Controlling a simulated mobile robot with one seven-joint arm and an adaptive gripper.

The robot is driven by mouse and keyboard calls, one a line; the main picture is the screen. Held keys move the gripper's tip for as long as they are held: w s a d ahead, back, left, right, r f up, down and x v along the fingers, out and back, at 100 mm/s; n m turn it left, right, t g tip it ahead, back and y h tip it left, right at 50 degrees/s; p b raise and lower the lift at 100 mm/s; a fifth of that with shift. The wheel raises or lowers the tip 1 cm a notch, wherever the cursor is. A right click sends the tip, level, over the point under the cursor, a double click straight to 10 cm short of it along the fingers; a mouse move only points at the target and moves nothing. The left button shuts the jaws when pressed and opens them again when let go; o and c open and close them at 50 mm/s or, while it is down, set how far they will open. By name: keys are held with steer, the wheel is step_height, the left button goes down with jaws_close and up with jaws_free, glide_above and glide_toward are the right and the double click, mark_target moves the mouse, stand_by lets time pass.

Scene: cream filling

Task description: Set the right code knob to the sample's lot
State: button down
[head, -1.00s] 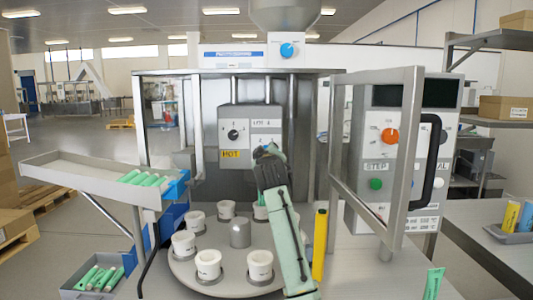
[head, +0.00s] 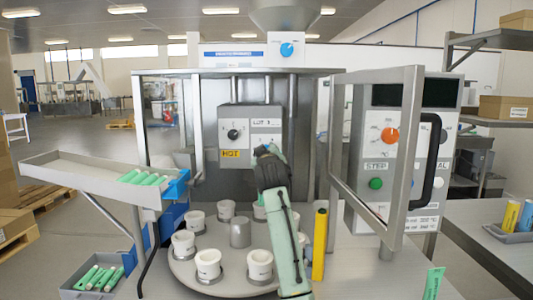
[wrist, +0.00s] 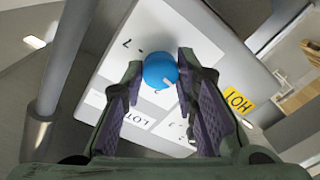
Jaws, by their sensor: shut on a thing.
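The grey control head (head: 250,113) stands at the back of the machine, with a dark-pointered left knob (head: 233,133) and a yellow HOT label (head: 231,154). A white label beside it (head: 265,122) seems to read LOT 3, in small print. My gripper (head: 268,152) is at the right of this panel and hides the right knob there. In the wrist view, my gripper (wrist: 160,82) is shut on a blue knob (wrist: 160,69), one finger on each side. The panel shows a 7 and LOT print around it. A green tube (head: 434,283) stands at the front right.
A turntable (head: 187,272) with several white cups is below my arm. A yellow post (head: 320,244) stands right of the arm. An open framed door (head: 409,150) and a control box with orange and green knobs are further right. A sloped tray (head: 85,171) of green tubes is left.

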steer(key=shift+m+h, duration=0.3)
steer(key=shift+m, duration=4.8)
steer(key=c, duration=1.2)
jaws_free()
steer(key=shift+c, duration=0.2)
steer(key=s, duration=1.2)
steer(key=shift+f, duration=0.3)
steer(key=shift+d, duration=0.1)
